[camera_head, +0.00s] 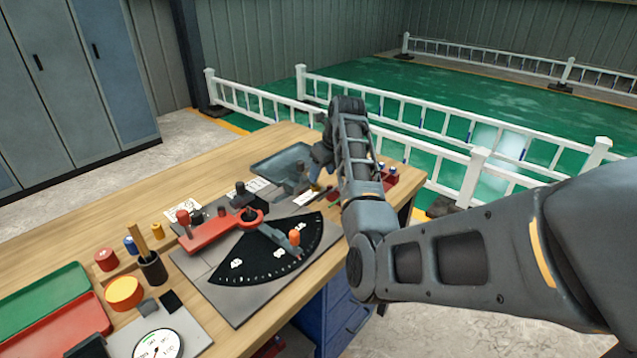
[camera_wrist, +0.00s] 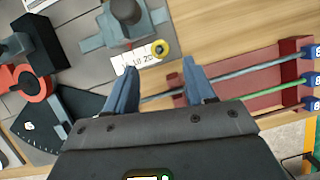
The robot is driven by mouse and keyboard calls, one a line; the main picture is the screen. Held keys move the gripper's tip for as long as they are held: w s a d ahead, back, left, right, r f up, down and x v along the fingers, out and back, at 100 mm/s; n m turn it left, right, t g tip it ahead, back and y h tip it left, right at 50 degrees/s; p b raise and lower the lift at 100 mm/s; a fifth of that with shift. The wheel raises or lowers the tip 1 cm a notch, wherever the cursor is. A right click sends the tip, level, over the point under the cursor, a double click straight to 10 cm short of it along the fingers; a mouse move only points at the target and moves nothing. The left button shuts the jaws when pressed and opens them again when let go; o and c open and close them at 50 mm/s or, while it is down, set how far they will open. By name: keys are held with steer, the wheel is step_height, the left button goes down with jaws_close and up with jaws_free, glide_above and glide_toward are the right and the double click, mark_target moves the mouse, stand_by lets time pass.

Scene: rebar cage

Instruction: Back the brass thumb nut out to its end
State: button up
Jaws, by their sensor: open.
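The brass thumb nut (camera_wrist: 161,47) shows in the wrist view as a small yellow ring with a dark centre. It is beside a white label (camera_wrist: 138,57) and a grey clamp-like fixture (camera_wrist: 122,32). In the head view a small yellowish bit (camera_head: 314,186) below my gripper (camera_head: 322,165) may be the same nut; my arm partly hides that area. In the wrist view my gripper (camera_wrist: 158,80) is open, with its two blue-grey fingers apart and nothing between them. The nut lies just beyond the fingertips, roughly between them in the picture, and I see no contact.
A red rack (camera_wrist: 270,85) with several rods and blue ends lies right of the fingers. A black protractor plate (camera_head: 265,262) with a red lever (camera_head: 215,230) stands left of my arm. A grey tray (camera_head: 282,160) is behind. Bare wooden bench (camera_head: 110,222) is at left.

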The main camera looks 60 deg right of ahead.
mark_target(317, 186)
steer(key=x, duration=0.5)
steer(key=shift+f, duration=0.35)
jaws_close()
